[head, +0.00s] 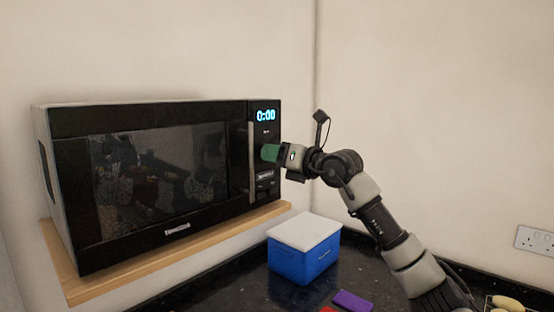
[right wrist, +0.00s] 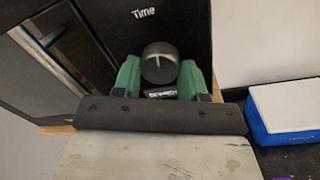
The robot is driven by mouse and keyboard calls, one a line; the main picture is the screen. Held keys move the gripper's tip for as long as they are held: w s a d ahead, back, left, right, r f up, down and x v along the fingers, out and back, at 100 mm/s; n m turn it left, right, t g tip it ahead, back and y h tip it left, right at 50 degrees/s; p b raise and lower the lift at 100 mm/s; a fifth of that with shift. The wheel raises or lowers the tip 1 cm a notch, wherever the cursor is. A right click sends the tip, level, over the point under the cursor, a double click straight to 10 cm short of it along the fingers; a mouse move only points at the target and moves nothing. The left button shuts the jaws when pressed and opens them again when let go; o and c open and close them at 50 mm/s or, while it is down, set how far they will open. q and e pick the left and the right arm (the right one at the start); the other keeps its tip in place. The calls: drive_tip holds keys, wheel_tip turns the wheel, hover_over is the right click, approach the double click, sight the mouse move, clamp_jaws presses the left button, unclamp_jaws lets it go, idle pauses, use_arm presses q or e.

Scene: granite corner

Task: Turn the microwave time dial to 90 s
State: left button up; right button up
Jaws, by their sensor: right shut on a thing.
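The black microwave (head: 150,175) stands on a wooden shelf at the left in the head view. Its display (head: 266,115) reads 0:00. In the right wrist view the round grey time dial (right wrist: 160,62) sits below the word "Time", with a pale pointer line tilted slightly left of straight up. My right gripper (head: 268,153) is at the control panel, its green fingers on either side of the dial and shut on it. In the head view the fingers hide the dial. The right gripper also shows in the right wrist view (right wrist: 160,82). My left gripper is not in view.
A blue box with a white lid (head: 303,262) stands on the dark counter below my right arm. A purple block (head: 352,301) lies in front of it. The microwave's vertical door handle (head: 251,163) is just left of the panel. A wooden shelf (head: 190,236) juts out below.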

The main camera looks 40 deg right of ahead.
drive_tip(key=shift+a+r+m+t+h+b, duration=0.15)
drive_tip(key=shift+m+b, duration=0.4)
drive_tip(key=shift+m, duration=2.15)
drive_tip(key=shift+f+m+t+h+b, duration=0.1)
drive_tip(key=shift+m+h+b, duration=0.3)
drive_tip(key=shift+m, duration=2.3)
drive_tip(key=shift+a+r+m+t+h+b, duration=0.15)
drive_tip(key=shift+m+b, duration=0.5)
drive_tip(key=shift+m, duration=2.05)
drive_tip(key=shift+d+f, duration=0.1)
drive_tip(key=shift+d, duration=0.05)
drive_tip(key=o, duration=0.9)
